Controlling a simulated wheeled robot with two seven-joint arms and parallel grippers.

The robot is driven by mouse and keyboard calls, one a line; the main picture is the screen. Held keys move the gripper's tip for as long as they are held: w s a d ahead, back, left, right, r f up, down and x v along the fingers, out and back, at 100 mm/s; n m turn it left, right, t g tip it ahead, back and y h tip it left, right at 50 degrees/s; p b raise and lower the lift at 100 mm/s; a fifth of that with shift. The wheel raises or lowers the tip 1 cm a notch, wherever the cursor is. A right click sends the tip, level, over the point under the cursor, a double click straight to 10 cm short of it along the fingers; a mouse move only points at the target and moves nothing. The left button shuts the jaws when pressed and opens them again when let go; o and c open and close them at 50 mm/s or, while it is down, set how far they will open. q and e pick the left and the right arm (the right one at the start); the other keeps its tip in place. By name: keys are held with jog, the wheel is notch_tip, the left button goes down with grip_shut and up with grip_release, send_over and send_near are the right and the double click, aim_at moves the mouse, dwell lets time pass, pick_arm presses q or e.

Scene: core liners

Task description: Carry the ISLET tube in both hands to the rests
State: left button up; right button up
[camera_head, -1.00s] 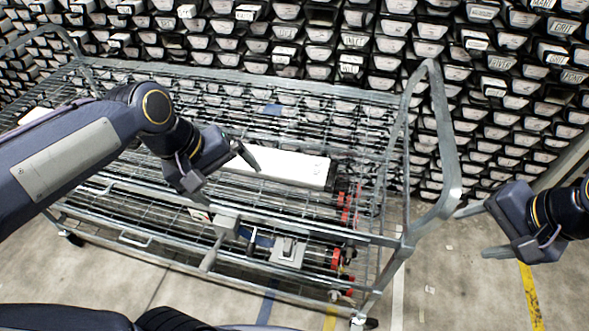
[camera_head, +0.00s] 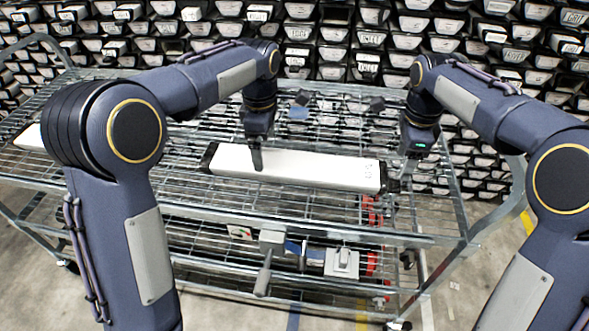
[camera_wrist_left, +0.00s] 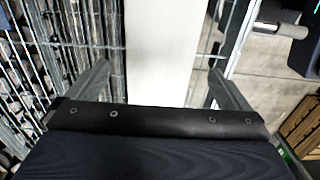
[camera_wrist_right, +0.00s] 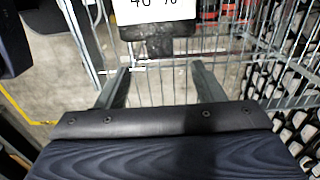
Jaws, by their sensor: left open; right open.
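A long white tube (camera_head: 300,166) with black end caps lies across the cart's top shelf; its small print is unreadable in the head view. My left gripper (camera_head: 257,163) is open over the tube's left part. In the left wrist view the white tube (camera_wrist_left: 163,50) runs between the open fingers (camera_wrist_left: 165,88), with gaps at both sides. My right gripper (camera_head: 405,172) is open near the tube's right end. In the right wrist view the black end cap (camera_wrist_right: 158,30) lies beyond the open, empty fingers (camera_wrist_right: 162,85). I cannot identify the rests.
The wire cart (camera_head: 200,210) has raised metal rails and end frames. A second white piece (camera_head: 28,137) lies at its far left. A grey fixture (camera_head: 342,262) and red parts (camera_head: 372,235) are lower down. Racks of labelled white-fronted boxes (camera_head: 330,35) fill the back.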

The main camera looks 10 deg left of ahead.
aim_at(267, 159)
pick_arm(q)
notch_tip(267, 159, down, 8)
jog(key=shift+r, duration=0.15)
pick_arm(e)
notch_tip(267, 159, down, 8)
jog(key=shift+r, duration=0.15)
pick_arm(q)
jog(key=c, duration=1.4)
pick_arm(e)
grip_shut()
pick_arm(q)
jog(key=c, duration=0.6)
jog(key=shift+o, duration=0.2)
jog(key=shift+r, duration=0.15)
pick_arm(e)
jog(key=shift+w+r, duration=0.1)
jog(key=shift+r, duration=0.05)
